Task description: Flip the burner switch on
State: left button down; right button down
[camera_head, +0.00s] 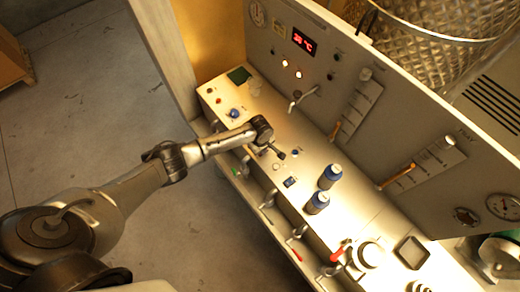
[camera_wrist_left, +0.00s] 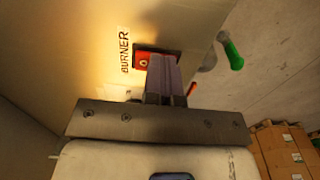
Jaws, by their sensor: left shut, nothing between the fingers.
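The burner switch is a red rocker in a dark frame (camera_wrist_left: 144,60), beside the printed word BURNER (camera_wrist_left: 125,52) on the pale panel in the left wrist view. My left gripper (camera_wrist_left: 161,62) is shut and empty, its fingers pointing at the switch and covering its right part. I cannot tell whether the fingertips touch it. In the head view my left gripper (camera_head: 280,154) is over the control desk (camera_head: 312,148), and I cannot make out the burner switch there. My right gripper is not in view.
A green handle (camera_wrist_left: 230,54) sticks out near the switch in the wrist view. A tap-like lever (camera_head: 300,97) projects from the upright panel (camera_head: 320,62).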

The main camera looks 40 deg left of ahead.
pick_arm(q)
jog(key=shift+a+f, duration=0.2)
jog(key=shift+f, duration=0.2)
jog(key=shift+w, duration=0.25)
notch_tip(320, 180, up, 6)
jog(key=p, duration=0.6)
jog(key=shift+d+f, duration=0.15)
jog(key=shift+f, duration=0.1)
notch_tip(320, 180, up, 9)
jog(key=shift+s+r+b, duration=0.15)
jog(key=shift+s+b, duration=0.05)
jog(key=shift+b, duration=0.25)
